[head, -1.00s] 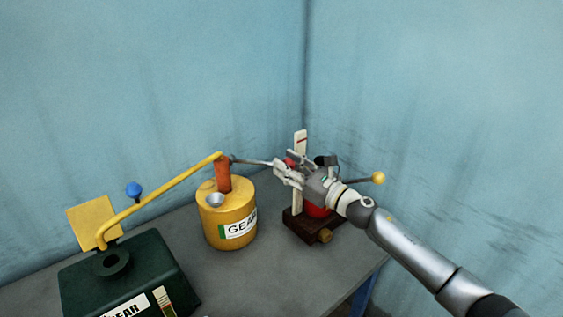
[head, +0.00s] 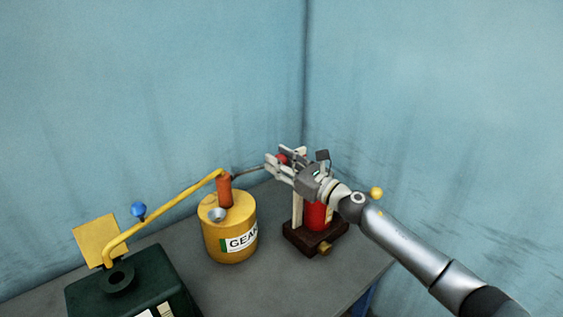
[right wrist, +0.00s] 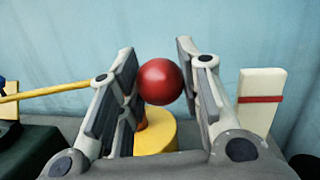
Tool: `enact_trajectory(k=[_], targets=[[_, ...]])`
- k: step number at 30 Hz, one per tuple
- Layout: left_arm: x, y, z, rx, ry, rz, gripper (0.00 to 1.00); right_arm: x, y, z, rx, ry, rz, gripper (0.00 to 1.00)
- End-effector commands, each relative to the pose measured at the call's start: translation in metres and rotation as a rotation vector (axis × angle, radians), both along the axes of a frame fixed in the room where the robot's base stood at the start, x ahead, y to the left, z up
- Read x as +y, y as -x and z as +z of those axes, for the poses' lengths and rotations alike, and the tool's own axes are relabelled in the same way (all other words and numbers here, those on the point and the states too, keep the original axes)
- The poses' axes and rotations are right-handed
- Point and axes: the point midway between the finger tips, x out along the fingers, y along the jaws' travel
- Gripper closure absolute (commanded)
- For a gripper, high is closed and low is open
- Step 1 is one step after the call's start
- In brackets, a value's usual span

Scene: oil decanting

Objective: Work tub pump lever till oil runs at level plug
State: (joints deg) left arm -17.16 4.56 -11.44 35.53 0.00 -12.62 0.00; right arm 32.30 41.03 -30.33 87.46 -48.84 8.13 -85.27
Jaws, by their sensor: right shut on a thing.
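The yellow tub (head: 229,241) with a gear label stands on the grey bench, an orange pump body (head: 224,191) on its top. A thin grey lever (head: 249,170) runs from the pump up to the right and ends in a red ball knob (head: 282,159). My right gripper (head: 277,165) is shut on this knob; in the right wrist view the red ball (right wrist: 161,82) sits between the fingers. A yellow pipe (head: 165,212) leads from the pump to the dark green gear housing (head: 135,283). I see no oil running. My left gripper is out of view.
A brown stand (head: 305,237) with a red cylinder (head: 316,215) and a white post (head: 298,207) is under my right arm. A yellow ball (head: 376,193) shows beside the arm. A blue knob (head: 138,210) and yellow plate (head: 95,240) are by the housing. Blue walls close the corner.

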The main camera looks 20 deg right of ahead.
Motion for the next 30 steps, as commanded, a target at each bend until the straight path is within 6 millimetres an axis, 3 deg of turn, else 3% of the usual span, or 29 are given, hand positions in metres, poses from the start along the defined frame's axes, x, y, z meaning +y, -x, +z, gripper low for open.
enact_trajectory(k=[1,5,6,11,23,30], targets=[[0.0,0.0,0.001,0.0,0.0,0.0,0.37,-0.002,-0.001,0.01,-0.014,-0.006,-0.005,1.0],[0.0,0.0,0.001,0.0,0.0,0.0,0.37,-0.002,-0.001,0.01,-0.014,-0.006,-0.006,1.0],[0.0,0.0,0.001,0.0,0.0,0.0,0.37,-0.002,-0.001,0.01,-0.014,-0.006,-0.006,0.65],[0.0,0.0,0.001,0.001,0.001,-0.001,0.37,-0.002,-0.001,0.008,-0.011,-0.004,-0.004,0.44],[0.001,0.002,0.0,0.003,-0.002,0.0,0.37,-0.003,0.003,0.002,-0.004,-0.002,-0.003,0.44],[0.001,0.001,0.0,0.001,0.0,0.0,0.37,-0.017,0.029,-0.003,-0.001,0.0,-0.003,0.44]])
